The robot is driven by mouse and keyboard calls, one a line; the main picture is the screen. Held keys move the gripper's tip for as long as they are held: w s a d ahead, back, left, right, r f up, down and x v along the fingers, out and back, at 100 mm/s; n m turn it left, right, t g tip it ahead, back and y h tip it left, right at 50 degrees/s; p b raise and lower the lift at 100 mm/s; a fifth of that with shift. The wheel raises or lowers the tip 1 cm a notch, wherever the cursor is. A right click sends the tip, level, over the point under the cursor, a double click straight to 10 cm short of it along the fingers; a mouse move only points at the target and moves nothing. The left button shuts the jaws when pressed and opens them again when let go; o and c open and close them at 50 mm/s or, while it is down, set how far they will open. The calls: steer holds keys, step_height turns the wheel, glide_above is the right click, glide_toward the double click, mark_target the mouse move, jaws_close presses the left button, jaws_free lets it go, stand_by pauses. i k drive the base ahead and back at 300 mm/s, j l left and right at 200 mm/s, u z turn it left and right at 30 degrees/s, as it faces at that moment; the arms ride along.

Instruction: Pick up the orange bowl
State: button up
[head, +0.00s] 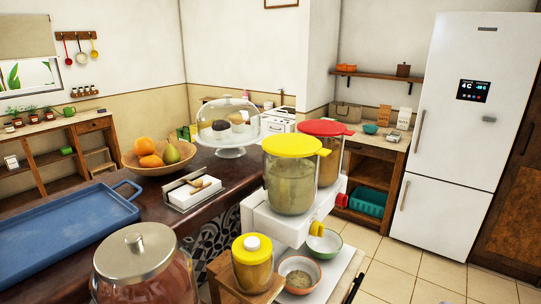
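A small bowl (299,274) with a reddish-orange outside and a greyish inside sits low under the drink dispenser, at the bottom middle of the head view. Its front is partly cut by a wooden block and jar. My gripper is not recognisable in this view. A thin dark piece shows at the bottom edge, unclear what.
The dispenser (262,222) with yellow- and red-lidded containers overhangs the bowls. A yellow jar (252,264) on a wooden block stands at their left. A fruit bowl (140,168), glass-domed stand (230,152) and blue tray (60,230) crowd the counter. Tiled floor is open at right.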

mark_target(303, 275)
steer(key=i+l+u, duration=0.35)
steer(key=l+u, duration=0.35)
steer(key=i+l+u, duration=0.2)
steer(key=l+u, duration=0.55)
steer(key=l, duration=0.15)
steer(key=i+l+u, duration=0.1)
steer(key=l+u, duration=0.25)
steer(key=l, duration=0.15)
